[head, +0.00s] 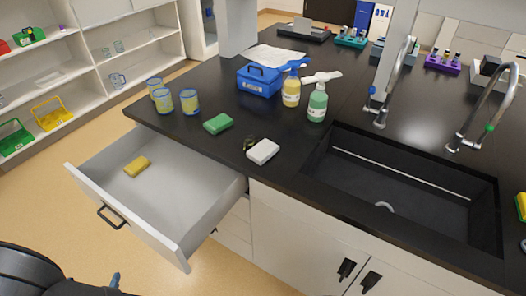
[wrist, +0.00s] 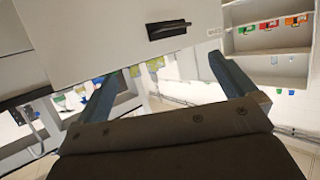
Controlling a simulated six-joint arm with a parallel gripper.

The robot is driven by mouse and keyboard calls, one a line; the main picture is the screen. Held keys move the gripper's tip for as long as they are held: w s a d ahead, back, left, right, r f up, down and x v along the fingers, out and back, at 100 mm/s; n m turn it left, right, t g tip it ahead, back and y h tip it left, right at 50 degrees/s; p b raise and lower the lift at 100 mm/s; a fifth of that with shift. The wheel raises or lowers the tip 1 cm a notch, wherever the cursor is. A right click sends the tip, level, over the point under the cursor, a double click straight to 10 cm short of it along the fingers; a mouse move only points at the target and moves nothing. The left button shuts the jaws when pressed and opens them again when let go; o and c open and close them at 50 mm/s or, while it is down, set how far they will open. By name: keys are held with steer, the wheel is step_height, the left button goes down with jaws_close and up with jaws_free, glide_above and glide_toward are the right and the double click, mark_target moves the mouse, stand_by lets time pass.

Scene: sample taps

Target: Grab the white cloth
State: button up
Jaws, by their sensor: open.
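A small white folded cloth (head: 262,151) lies flat on the black counter, near its front edge and left of the sink. My gripper (wrist: 160,67) is open and empty, its two blue-grey fingers spread apart in the wrist view. In the head view only a dark part of my arm and a small blue tip show at the bottom left, low in front of the open drawer and well away from the cloth. The cloth is not visible in the wrist view.
An open drawer (head: 187,203) holds a yellow sponge (head: 137,166); its handle (wrist: 168,29) is near my fingers' view. A green sponge (head: 217,123), glasses (head: 190,102), a blue box (head: 259,80) and bottles (head: 317,103) stand around. The sink (head: 400,185) is at right.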

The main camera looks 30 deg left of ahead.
steer(key=w+a+r+n+g+y, duration=0.1)
steer(key=w+a+r+g, duration=0.2)
steer(key=a, duration=0.5)
steer(key=w+a+r+n+g+y, duration=0.1)
steer(key=w+a+r+g, duration=0.2)
steer(key=a, duration=0.6)
steer(key=w+a+r+n+g, duration=0.2)
steer(key=w+r, duration=0.1)
steer(key=w, duration=0.5)
steer(key=w+a+r+n+g, duration=0.2)
steer(key=w+a+r, duration=0.1)
steer(key=w, duration=0.6)
steer(key=w+d+r+n+h, duration=0.1)
steer(key=w+d+r+h, duration=0.15)
steer(key=w, duration=0.45)
steer(key=w+d+r+n+h, duration=0.1)
steer(key=w+d, duration=0.2)
steer(key=w, duration=0.3)
step_height(320, 180, up, 7)
steer(key=h, duration=0.8)
glide_above(263, 149)
step_height(263, 149, down, 16)
steer(key=shift+f, duration=0.1)
steer(key=c, duration=0.7)
